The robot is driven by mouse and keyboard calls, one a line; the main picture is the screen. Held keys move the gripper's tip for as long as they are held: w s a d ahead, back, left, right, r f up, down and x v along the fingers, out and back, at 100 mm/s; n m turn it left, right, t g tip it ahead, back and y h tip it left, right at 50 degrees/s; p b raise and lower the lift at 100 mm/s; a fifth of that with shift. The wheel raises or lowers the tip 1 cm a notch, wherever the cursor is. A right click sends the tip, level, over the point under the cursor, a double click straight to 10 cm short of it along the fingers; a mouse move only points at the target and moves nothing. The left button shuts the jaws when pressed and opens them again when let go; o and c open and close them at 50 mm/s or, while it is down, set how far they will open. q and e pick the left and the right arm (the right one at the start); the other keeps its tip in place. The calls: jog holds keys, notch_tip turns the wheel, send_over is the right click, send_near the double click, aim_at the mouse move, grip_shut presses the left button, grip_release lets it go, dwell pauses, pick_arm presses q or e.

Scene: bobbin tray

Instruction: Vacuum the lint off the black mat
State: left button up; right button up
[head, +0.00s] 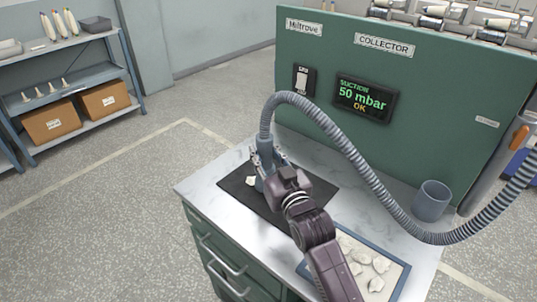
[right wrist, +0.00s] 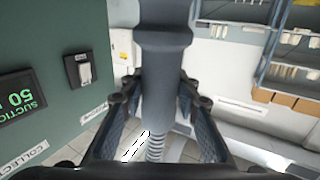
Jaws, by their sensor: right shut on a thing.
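The black mat (head: 235,187) lies flat on the light worktop, partly hidden by my right arm. A pale tuft of lint (head: 251,181) sits on it, just left of the nozzle; other lint may be hidden. My right gripper (head: 268,158) is shut on the grey vacuum nozzle (head: 266,150), which stands roughly upright over the mat. I cannot tell whether its mouth touches the mat. In the right wrist view the nozzle (right wrist: 163,80) runs between both fingers. The ribbed hose (head: 340,135) arches from its top to the right. My left gripper is out of view.
A green collector panel (head: 440,100) stands behind, with a white switch (head: 302,78) and a display (head: 366,99) reading 50 mbar OK. A grey cup (head: 432,200) stands at right. A blue-rimmed tray (head: 398,285) with several pale pieces lies in front. The hose crosses above the worktop.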

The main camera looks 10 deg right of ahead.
jog(key=shift+w+a+b, duration=0.2)
jog(key=shift+w+a, duration=0.7)
jog(key=shift+w, duration=0.3)
jog(key=shift+w+a+b, duration=0.15)
jog(key=shift+w+a, duration=0.7)
jog(key=shift+w, duration=0.3)
jog(key=shift+r, duration=0.15)
